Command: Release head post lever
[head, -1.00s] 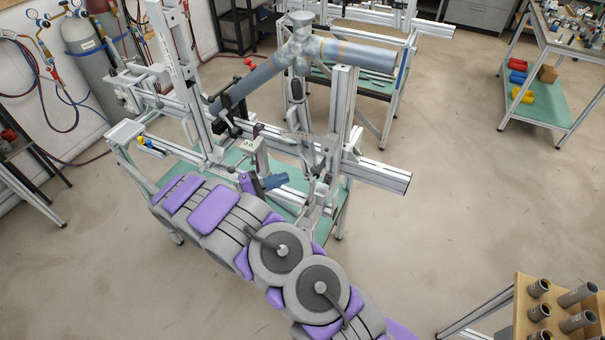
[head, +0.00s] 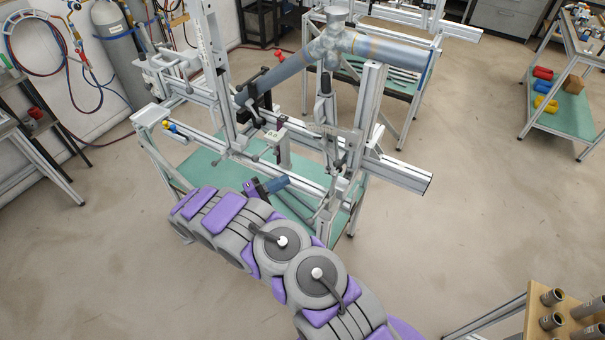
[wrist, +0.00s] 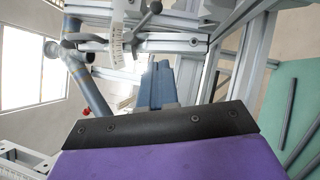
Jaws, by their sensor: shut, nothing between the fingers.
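The frame jig (head: 402,173) holds a thick blue-grey tube assembly (head: 385,50) on upright posts. My gripper (head: 278,184), with blue fingers, is low in front of the jig, over its green shelf. In the wrist view the blue fingers (wrist: 155,85) are together with nothing between them, pointing at the jig. Beyond them, a black lever with round knobs (wrist: 150,12) sits beside a white scale (wrist: 117,40) at the top of the picture. The fingers appear apart from the lever. I cannot tell for certain which lever is the head post lever.
The jig's green shelf (head: 205,168) lies under the rails. A rail end (head: 420,182) juts out to the right. Gas cylinders (head: 112,40) stand at the back left wall. A wooden rack with tubes (head: 550,315) is at the lower right.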

